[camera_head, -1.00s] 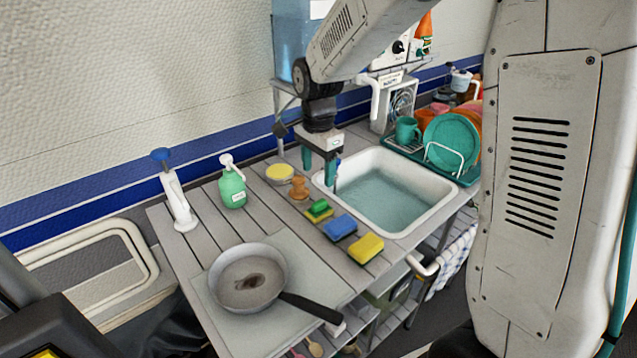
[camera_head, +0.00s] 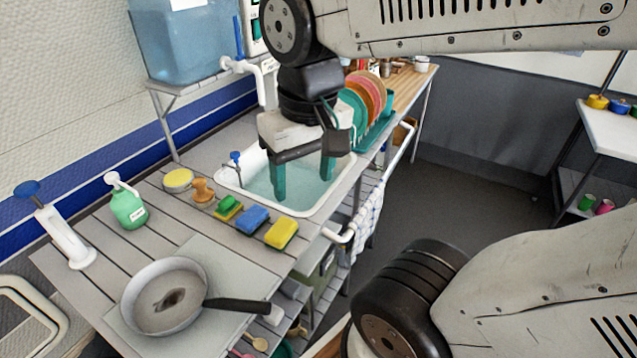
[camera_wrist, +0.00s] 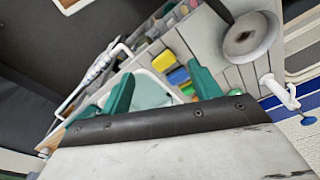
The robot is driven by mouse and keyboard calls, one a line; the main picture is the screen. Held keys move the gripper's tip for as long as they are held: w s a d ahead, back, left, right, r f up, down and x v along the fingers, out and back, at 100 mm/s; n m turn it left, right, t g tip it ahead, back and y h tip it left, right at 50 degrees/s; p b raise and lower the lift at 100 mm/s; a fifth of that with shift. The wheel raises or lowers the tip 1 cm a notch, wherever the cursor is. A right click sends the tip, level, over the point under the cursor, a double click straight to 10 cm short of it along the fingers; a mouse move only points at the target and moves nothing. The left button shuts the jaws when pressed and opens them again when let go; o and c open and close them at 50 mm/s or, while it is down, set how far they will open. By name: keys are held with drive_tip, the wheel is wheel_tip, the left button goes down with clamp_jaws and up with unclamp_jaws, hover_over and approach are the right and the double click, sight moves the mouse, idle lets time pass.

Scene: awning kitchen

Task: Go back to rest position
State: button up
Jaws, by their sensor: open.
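My gripper (camera_head: 303,180) has two green fingers, spread apart with nothing between them. In the head view it appears in front of the white sink (camera_head: 330,205), which holds water; its height above the sink is hard to tell. In the wrist view the gripper's fingers (camera_wrist: 163,90) show apart, with the sink basin, sponges and pan beyond them. My arm reaches in from the upper right of the head view.
A frying pan (camera_head: 165,297) with a dark stain lies on the counter. A green soap bottle (camera_head: 127,207), a blue sponge (camera_head: 252,219), a yellow sponge (camera_head: 281,233) and a wooden-handled brush (camera_head: 203,190) stand left of the sink. Dish rack (camera_head: 375,132) behind; floor at right is open.

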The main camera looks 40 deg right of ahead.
drive_tip(key=s, duration=0.1)
drive_tip(key=s+n, duration=0.1)
drive_tip(key=s, duration=0.1)
drive_tip(key=shift+d+f+n, duration=0.1)
drive_tip(key=shift+f+n, duration=0.15)
drive_tip(key=shift+n, duration=0.05)
idle(1.0)
drive_tip(key=o, duration=0.3)
drive_tip(key=shift+o, duration=0.2)
drive_tip(key=w+f+g, duration=0.1)
drive_tip(key=w+f, duration=0.3)
drive_tip(key=w, duration=0.4)
drive_tip(key=w+a+f+n+g, duration=0.1)
drive_tip(key=w+f, duration=0.4)
drive_tip(key=w, duration=0.3)
drive_tip(key=w+a+f+n, duration=0.1)
drive_tip(key=w+f, duration=0.3)
drive_tip(key=w, duration=0.4)
drive_tip(key=shift+w+a+f+g, duration=0.15)
drive_tip(key=shift+f+g, duration=0.1)
drive_tip(key=shift+g, duration=0.15)
drive_tip(key=n+t, duration=0.2)
hover_over(227, 200)
drive_tip(key=shift+f, duration=4.05)
